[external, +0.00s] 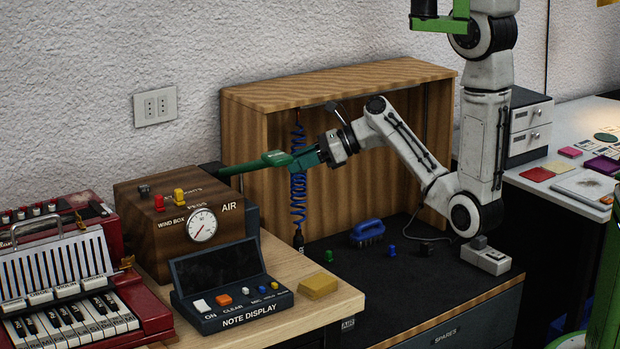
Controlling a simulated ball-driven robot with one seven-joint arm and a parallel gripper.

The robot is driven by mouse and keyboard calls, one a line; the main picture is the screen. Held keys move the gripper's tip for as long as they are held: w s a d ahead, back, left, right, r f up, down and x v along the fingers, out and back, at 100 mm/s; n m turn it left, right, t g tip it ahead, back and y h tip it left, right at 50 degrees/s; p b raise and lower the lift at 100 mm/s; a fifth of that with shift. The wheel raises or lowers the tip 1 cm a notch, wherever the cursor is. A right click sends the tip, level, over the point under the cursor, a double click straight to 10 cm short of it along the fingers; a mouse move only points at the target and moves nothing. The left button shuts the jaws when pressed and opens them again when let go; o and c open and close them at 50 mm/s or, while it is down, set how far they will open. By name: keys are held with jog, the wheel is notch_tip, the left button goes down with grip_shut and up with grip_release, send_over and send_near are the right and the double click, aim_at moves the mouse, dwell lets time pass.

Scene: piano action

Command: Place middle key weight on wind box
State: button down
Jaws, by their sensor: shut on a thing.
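The wind box (150,237) is a brown wooden box with a round gauge, lettered WIND BOX and AIR. On its top are small dark, red (159,203) and yellow (179,195) pieces beside lettering. A small green piece (328,256), a blue piece (392,250) and a dark piece (425,248) stand on the black bench top. I cannot tell which piece is the middle key weight. My gripper (298,160) is raised in front of the wooden cabinet, shut on a long green bar (245,167) with a wider end. The bar points left, behind the wind box.
A note display (233,290) and a yellow block (318,287) sit on the light wood table. A blue coiled hose (298,200) hangs inside the cabinet (240,110). A blue brush (367,232) and a white block (487,260) lie on the bench. A red accordion (90,300) stands at left.

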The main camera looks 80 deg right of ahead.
jog(key=w+a+r+n+g+y+p, duration=0.25)
jog(key=w+a+r, duration=0.25)
jog(key=a+r, duration=0.45)
jog(key=w+a+r+n+g+y+p, duration=0.1)
jog(key=w+a+r+n+y+p, duration=0.5)
jog(key=a, duration=0.7)
jog(key=m+h+b, duration=0.2)
send_over(169, 190)
jog(key=s, duration=0.1)
notch_tip(169, 190, down, 7)
jog(key=shift+f, duration=0.1)
jog(key=shift+w+f, duration=0.55)
jog(key=shift+f, duration=1.6)
jog(key=c, duration=0.8)
grip_release()
jog(key=shift+f, duration=0.1)
jog(key=shift+c, duration=0.2)
